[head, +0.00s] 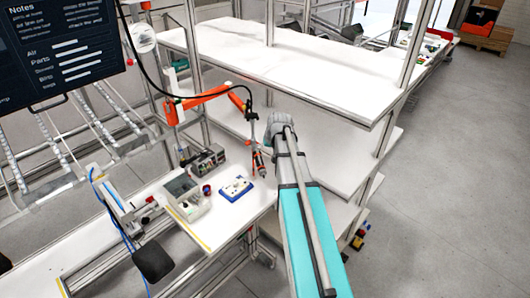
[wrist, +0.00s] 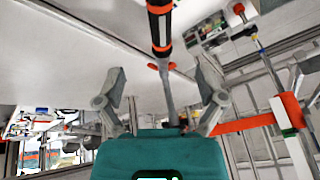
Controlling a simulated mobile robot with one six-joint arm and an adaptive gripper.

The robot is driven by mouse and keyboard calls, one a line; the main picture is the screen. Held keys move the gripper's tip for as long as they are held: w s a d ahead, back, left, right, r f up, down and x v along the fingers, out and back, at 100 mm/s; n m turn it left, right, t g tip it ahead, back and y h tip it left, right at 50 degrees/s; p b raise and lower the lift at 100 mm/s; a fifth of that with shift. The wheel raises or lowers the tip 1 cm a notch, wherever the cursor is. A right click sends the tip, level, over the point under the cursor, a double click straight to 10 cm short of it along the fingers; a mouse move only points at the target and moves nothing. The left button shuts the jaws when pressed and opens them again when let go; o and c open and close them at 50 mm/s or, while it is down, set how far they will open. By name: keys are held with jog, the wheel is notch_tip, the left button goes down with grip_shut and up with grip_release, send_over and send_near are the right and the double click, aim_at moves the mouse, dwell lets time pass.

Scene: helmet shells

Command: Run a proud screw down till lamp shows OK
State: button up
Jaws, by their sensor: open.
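A powered screwdriver (head: 258,161), black with orange bands, hangs upright from an orange jointed arm (head: 205,96) over the bench. In the wrist view the screwdriver (wrist: 161,30) runs down the middle, its grey end part between the spread fingers. My gripper (wrist: 162,92) is open, with one finger on each side; no contact shows. In the head view my gripper (head: 280,126) is beside the screwdriver, at its upper right. A blue fixture (head: 236,188) with a pale top sits on the bench. Its screws are too small to make out. I cannot make out a lamp showing OK.
A grey box with a screen (head: 187,196) and a dark control unit (head: 208,160) stand on the bench (head: 222,215). A small red-and-blue item (head: 207,190) sits between the box and fixture. White shelving (head: 300,65) rises behind. A dark notes screen (head: 60,45) hangs upper left.

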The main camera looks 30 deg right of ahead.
aim_at(261, 162)
jog(key=shift+b+x, duration=5.65)
jog(key=shift+x, duration=0.75)
jog(key=shift+d, duration=0.1)
grip_shut()
